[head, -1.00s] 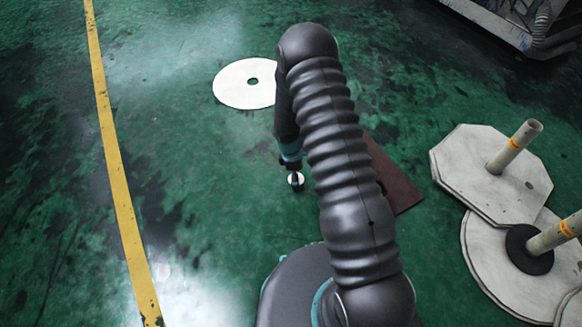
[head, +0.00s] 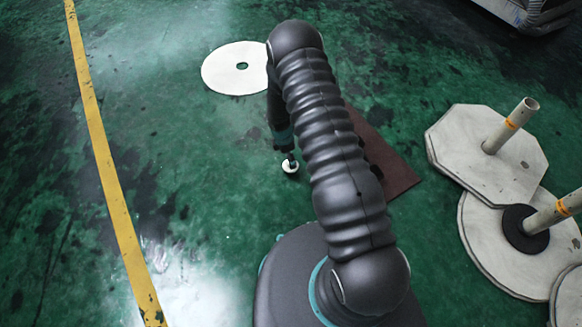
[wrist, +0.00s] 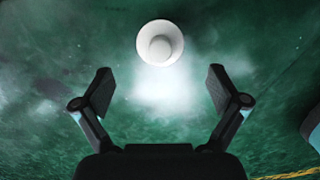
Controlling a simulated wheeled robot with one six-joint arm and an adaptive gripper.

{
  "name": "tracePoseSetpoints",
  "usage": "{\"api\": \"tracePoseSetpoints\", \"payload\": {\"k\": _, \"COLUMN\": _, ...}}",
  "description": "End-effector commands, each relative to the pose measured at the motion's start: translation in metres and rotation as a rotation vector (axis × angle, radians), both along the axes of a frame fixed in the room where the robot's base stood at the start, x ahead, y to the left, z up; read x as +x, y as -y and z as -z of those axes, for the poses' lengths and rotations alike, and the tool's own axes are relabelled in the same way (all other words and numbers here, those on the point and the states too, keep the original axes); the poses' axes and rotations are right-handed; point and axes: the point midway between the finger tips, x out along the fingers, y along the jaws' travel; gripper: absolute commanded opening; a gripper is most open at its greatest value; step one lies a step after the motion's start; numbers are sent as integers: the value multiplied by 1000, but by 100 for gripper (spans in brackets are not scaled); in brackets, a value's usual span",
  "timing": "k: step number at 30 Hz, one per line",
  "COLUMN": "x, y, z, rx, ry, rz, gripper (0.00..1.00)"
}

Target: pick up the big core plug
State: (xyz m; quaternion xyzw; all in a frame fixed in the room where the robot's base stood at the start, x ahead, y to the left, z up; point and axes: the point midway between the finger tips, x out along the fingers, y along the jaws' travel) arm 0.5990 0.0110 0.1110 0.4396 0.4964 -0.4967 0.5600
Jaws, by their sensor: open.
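The big core plug (head: 290,166) is a small white round piece on the green floor, just below the end of my arm in the head view. In the wrist view the plug (wrist: 160,43) shows from above as a white disc with a narrower round knob in its middle. My gripper (wrist: 160,85) is open and empty, its two fingers spread wide. The plug lies beyond the fingertips in that view, roughly centred between them and not touched. In the head view my gripper is small and dark, close to the plug, and partly hides its upper edge.
A flat white disc with a centre hole (head: 235,67) lies behind the plug. A brown plate (head: 390,170) lies right, partly behind my arm. Pale platters with upright tubes (head: 485,150) stand at the far right. A yellow line (head: 105,150) runs down the left, with clear floor beside it.

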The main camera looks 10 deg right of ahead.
Motion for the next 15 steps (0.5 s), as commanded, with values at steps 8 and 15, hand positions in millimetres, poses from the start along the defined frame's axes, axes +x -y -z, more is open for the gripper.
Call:
{"api": "tracePoseSetpoints", "payload": {"k": 8, "x": 1, "y": 4, "z": 20, "rx": 0, "ry": 1, "rz": 3, "gripper": 97}}
{"api": "tracePoseSetpoints", "payload": {"k": 15, "x": 0, "y": 9, "z": 52, "rx": 0, "ry": -2, "rz": 3, "gripper": 97}}
